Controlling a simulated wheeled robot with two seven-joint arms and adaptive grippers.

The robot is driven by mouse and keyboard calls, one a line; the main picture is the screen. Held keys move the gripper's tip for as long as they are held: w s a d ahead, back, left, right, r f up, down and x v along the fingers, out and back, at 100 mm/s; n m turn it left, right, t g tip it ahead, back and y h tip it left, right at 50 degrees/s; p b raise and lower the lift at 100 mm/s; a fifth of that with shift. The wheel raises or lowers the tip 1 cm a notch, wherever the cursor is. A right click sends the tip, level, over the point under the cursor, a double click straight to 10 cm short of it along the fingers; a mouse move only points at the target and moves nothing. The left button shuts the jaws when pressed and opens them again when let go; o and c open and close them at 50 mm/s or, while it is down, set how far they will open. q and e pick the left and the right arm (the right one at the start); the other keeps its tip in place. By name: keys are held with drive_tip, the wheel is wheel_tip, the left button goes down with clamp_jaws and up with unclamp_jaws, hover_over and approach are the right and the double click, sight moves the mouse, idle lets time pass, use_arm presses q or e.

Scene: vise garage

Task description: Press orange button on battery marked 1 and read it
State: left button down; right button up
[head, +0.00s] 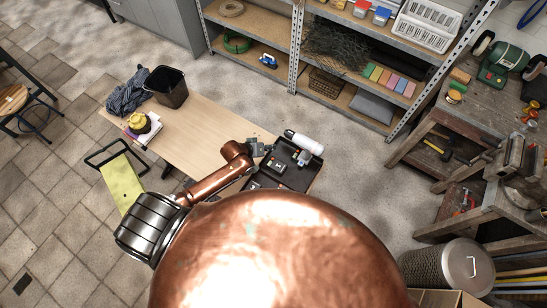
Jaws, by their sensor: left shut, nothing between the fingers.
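A dark tray (314,170) lies at the right end of the pale wooden table (190,140). It holds several small dark and grey items (280,165), perhaps batteries. They are too small for me to read a number or make out an orange button. My left gripper (262,148) is shut and empty at the tray's left edge, close to these items. I cannot tell whether it touches anything. My copper body hides the near part of the tray area. My right gripper is not in view.
A white cylinder (304,142) lies at the tray's far edge. A black bin (167,87), grey cloth (127,94) and a yellow object (138,121) stand at the table's left end. Shelves (330,75) stand behind, a workbench (490,120) at right. Floor between is clear.

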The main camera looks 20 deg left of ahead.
use_arm(q)
drive_tip(key=shift+f, duration=0.15)
drive_tip(key=b, duration=0.7)
hover_over(271, 159)
wheel_tip(271, 159, down, 7)
drive_tip(key=shift+s+d+f, duration=0.1)
drive_tip(key=shift+d, duration=0.05)
drive_tip(key=shift+f+b, duration=0.4)
drive_tip(key=shift+f, duration=0.25)
drive_tip(key=shift+f, duration=0.2)
idle(0.3)
drive_tip(key=shift+f, duration=0.2)
